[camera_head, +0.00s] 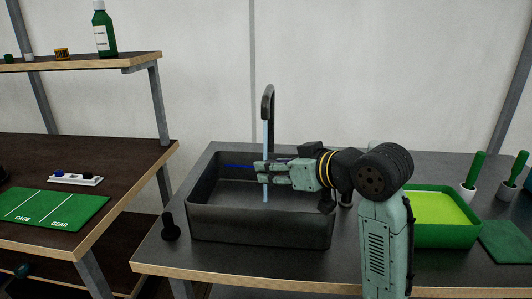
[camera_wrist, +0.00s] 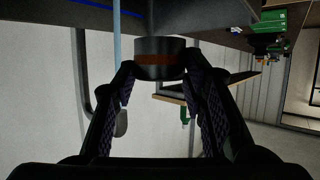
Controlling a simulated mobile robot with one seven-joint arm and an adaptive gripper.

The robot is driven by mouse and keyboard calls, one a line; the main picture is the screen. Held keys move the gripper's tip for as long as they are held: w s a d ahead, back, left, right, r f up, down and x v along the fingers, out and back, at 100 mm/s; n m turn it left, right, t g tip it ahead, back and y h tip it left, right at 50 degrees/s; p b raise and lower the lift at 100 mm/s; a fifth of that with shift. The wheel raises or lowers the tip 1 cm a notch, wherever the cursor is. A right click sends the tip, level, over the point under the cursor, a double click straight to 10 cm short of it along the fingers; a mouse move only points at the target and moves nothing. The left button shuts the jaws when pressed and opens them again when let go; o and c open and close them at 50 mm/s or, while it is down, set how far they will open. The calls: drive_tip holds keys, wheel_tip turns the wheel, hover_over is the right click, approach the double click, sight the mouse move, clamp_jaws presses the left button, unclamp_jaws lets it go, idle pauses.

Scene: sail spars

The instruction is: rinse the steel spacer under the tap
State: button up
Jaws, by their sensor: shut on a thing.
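My gripper (camera_head: 260,167) is over the black sink (camera_head: 260,228), its fingers pointing left. In the wrist view my gripper (camera_wrist: 158,75) is shut on the steel spacer (camera_wrist: 160,46), a dark grey cylinder with a reddish-brown band around it. The fingers press on its two sides. In the head view the spacer is not clearly visible at the fingertips. The dark tap (camera_head: 268,98) stands at the back of the sink, and a pale blue water stream (camera_head: 265,140) runs from it. In the wrist view the stream (camera_wrist: 117,35) passes left of the spacer, with a gap in the picture.
A dark knob (camera_head: 171,228) stands left of the sink. The left table holds a green mat (camera_head: 50,208) marked CAGE and GEAR and a white holder (camera_head: 75,179).

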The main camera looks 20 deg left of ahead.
drive_tip(key=shift+r+p, duration=0.45)
drive_tip(key=shift+r, duration=1.15)
wheel_tip(320, 180, up, 10)
drive_tip(key=shift+f, duration=0.1)
